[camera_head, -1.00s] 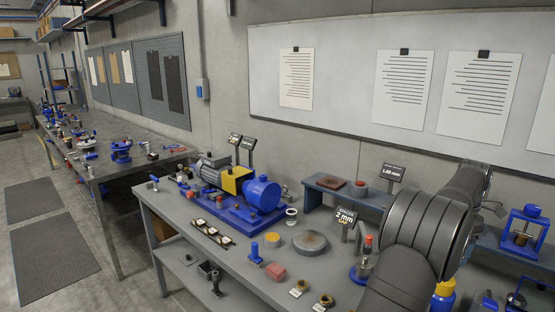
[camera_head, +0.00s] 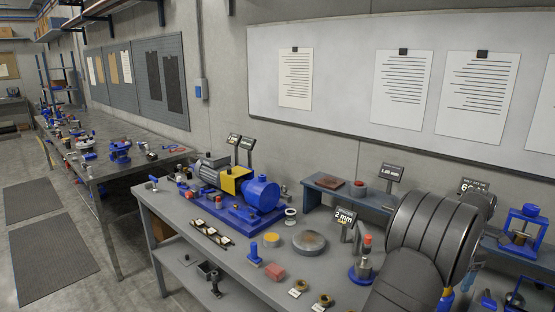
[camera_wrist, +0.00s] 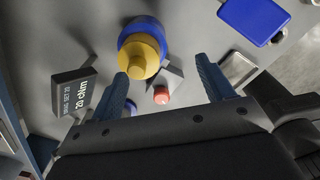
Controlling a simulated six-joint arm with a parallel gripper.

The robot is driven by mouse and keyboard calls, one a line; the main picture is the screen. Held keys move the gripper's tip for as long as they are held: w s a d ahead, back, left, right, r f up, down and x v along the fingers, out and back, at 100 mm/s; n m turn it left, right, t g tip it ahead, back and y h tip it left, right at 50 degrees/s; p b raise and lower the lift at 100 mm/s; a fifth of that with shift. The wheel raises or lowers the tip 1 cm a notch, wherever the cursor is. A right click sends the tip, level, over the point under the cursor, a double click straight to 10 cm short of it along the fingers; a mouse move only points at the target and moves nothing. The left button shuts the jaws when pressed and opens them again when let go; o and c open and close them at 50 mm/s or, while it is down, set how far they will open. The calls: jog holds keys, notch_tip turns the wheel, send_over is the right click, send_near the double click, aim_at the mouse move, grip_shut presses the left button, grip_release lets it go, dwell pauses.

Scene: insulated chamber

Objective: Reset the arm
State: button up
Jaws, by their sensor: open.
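My gripper (camera_wrist: 163,95) shows in the wrist view with its two blue-grey fingers apart and nothing between them. Past the fingertips, a yellow and blue round object (camera_wrist: 141,50) stands on the grey surface, with a small red round piece (camera_wrist: 161,95) in the gap between the fingers.
A black sign (camera_wrist: 76,92) stands left of the fingers, and a blue tray (camera_wrist: 255,18) lies upper right. In the head view, a blue and yellow pump (camera_head: 238,188) sits on the grey bench (camera_head: 225,250). A whiteboard (camera_head: 345,80) hangs behind.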

jog(key=s+d+r, duration=0.2)
jog(key=s+r, duration=0.3)
jog(key=s, duration=0.2)
jog(key=w+a+f+m, duration=0.3)
jog(key=w+a, duration=0.4)
jog(key=a, duration=0.2)
jog(key=w+a+f+m, duration=0.35)
jog(key=w+a, duration=0.25)
jog(key=a, duration=0.4)
jog(key=w+a+f+m, duration=0.1)
jog(key=a+m, duration=0.1)
jog(key=a, duration=0.5)
jog(key=w+a+f+m, duration=0.2)
jog(key=a+m, duration=0.1)
jog(key=a, duration=0.4)
jog(key=w+a+f+m, duration=0.1)
jog(key=a+f+m, duration=0.1)
jog(key=a, duration=0.6)
jog(key=shift+w+f, duration=0.25)
jog(key=shift+w, duration=0.1)
jog(key=s+d+r+n, duration=0.1)
jog(key=d+r+n, duration=0.1)
jog(key=d, duration=0.6)
jog(key=s+d+r+n, duration=0.1)
jog(key=d+r+n, duration=0.1)
jog(key=d, duration=0.7)
jog(key=shift+s+r+n, duration=0.2)
jog(key=shift+s+n, duration=0.05)
jog(key=shift+n, duration=0.3)
